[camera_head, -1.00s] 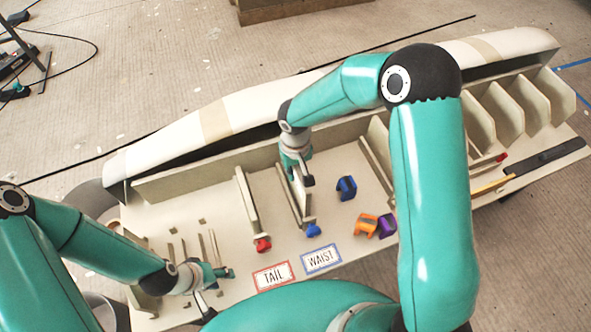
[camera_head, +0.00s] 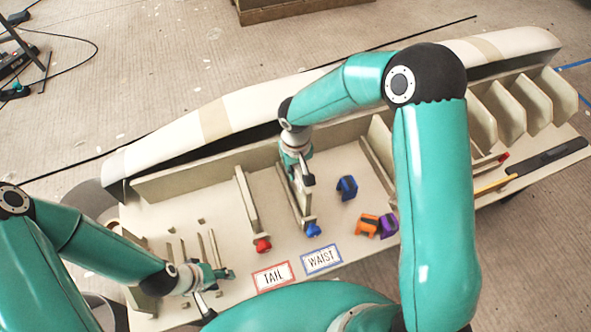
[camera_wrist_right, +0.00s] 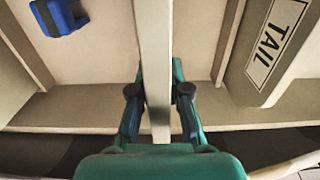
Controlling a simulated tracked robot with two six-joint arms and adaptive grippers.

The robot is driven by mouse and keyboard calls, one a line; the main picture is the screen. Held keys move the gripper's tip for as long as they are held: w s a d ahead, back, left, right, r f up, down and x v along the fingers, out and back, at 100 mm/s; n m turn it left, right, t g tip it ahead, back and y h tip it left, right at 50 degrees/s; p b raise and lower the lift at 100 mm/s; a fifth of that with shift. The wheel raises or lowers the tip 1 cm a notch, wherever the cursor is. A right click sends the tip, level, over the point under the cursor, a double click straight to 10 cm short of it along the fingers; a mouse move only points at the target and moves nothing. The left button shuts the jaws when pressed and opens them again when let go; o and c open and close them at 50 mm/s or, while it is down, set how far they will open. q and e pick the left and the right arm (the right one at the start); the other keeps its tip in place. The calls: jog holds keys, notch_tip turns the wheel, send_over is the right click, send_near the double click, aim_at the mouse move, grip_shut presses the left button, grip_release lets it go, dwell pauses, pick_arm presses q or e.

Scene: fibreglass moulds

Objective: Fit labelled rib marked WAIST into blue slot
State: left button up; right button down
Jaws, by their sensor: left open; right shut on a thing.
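My right gripper (camera_head: 303,181) is shut on a pale upright rib (camera_wrist_right: 154,60), seen edge-on in the right wrist view with a finger on each side. Its label is hidden. In the head view the held rib stands at the blue-ended slot, whose blue end (camera_head: 313,230) faces the near edge. I cannot tell whether it is fully down in the slot. The card marked WAIST (camera_head: 321,259) lies in front. My left gripper (camera_head: 212,280) is open and empty, low over the left part of the board.
A rib labelled TAIL (camera_wrist_right: 272,45) stands beside the held rib, behind a red slot end (camera_head: 263,245) and a TAIL card (camera_head: 273,276). Loose blue (camera_head: 346,188), orange (camera_head: 367,225) and purple (camera_head: 387,225) pieces lie to the right. The long mould wall (camera_head: 210,175) runs behind.

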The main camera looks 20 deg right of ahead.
aim_at(222, 284)
pick_arm(q)
jog(key=shift+f, duration=0.35)
dwell(0.7)
jog(key=shift+f+b, duration=0.55)
jog(key=shift+b, duration=0.3)
pick_arm(e)
jog(key=shift+f, duration=0.55)
pick_arm(q)
jog(key=shift+f+b, duration=0.4)
jog(key=shift+f, duration=0.05)
pick_arm(e)
jog(key=shift+f, duration=0.45)
pick_arm(q)
jog(key=shift+f+b, duration=0.95)
pick_arm(e)
jog(key=shift+f, duration=0.95)
pick_arm(q)
jog(key=shift+o, duration=1.3)
jog(key=shift+f+b, duration=0.4)
pick_arm(e)
jog(key=shift+f, duration=0.45)
jog(key=shift+s, duration=0.1)
